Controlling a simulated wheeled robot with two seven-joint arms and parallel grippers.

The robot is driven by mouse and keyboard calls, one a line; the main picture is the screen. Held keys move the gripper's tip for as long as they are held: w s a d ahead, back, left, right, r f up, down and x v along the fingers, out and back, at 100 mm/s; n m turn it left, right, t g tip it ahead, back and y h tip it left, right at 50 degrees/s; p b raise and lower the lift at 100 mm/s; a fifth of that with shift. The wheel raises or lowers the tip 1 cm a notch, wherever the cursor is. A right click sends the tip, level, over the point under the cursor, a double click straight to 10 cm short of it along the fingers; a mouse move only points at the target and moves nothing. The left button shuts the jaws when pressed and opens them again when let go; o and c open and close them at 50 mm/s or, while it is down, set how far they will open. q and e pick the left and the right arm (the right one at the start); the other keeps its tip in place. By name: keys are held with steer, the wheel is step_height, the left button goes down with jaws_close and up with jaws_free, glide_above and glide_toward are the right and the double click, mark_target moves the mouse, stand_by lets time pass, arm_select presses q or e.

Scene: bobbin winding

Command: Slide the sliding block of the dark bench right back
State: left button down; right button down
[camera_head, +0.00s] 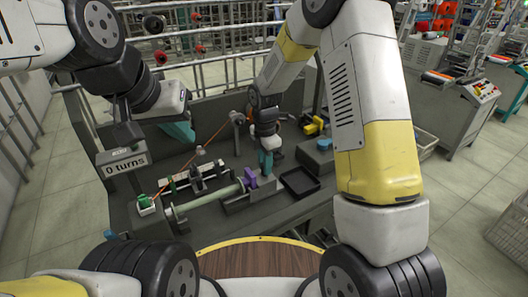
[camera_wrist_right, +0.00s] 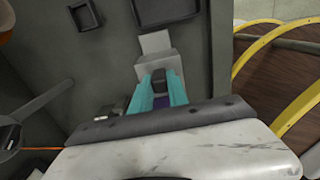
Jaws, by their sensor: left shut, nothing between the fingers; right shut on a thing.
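The dark bench (camera_head: 215,150) carries a grey sliding block (camera_head: 262,187) with a purple part (camera_head: 250,177) on its left side. My right gripper (camera_head: 267,162) points down on the block. In the right wrist view its teal fingers (camera_wrist_right: 160,88) are shut on a dark knob (camera_wrist_right: 159,78) standing on the grey block (camera_wrist_right: 155,62). The purple part shows partly between the fingers, below the knob. A pale green rod (camera_head: 208,200) lies to the left of the purple part, close to it. My left gripper (camera_head: 180,131) is shut and empty above the bench's back left.
A sign reading "0 turns" (camera_head: 122,162) stands at the left. An orange thread runs over the bench to a small green spool (camera_head: 144,202). A black tray (camera_head: 299,181) lies right of the block. A blue item (camera_head: 324,144) and yellow item (camera_head: 313,127) sit further right.

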steer(key=shift+w, duration=0.1)
steer(key=shift+w+d, duration=0.4)
steer(key=shift+d, duration=0.35)
steer(key=shift+w+d, duration=0.4)
steer(key=shift+d, duration=0.35)
steer(key=c, duration=1.3)
jaws_free()
steer(key=shift+r, duration=0.1)
step_height(320, 180, up, 8)
steer(key=shift+f, duration=0.2)
